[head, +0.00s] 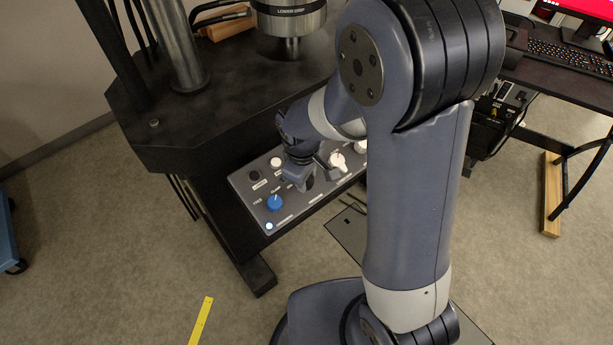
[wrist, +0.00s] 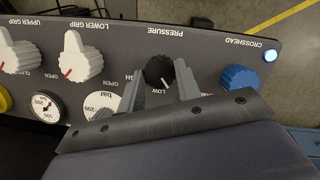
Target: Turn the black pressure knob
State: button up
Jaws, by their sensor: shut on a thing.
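The black pressure knob (wrist: 160,72) shows in the wrist view under the PRESSURE label, with a white pointer line and the word LOW beside it. My gripper (wrist: 161,80) is shut on the knob, one finger on each side of it. In the head view my gripper (head: 306,180) reaches down to the grey control panel (head: 246,187), and the arm hides the black knob there.
A blue crosshead knob (wrist: 239,79) is right of my gripper, with a lit button (wrist: 270,56) beyond. White grip knobs (wrist: 80,57) and a bar gauge (wrist: 101,101) are to the left. The dark machine table (head: 185,120) stands behind the panel.

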jog(key=shift+n, duration=1)
jog(key=o, duration=1)
jog(key=shift+s, duration=0.1)
jog(key=shift+r, duration=0.1)
jog(key=r, duration=0.3)
jog(key=s+r, duration=0.1)
jog(key=r, duration=0.3)
jog(key=a+r, duration=0.1)
jog(key=r, duration=0.2)
jog(key=shift+s+r+p, duration=0.15)
jog(key=shift+r+p, duration=0.1)
jog(key=shift+p, duration=0.05)
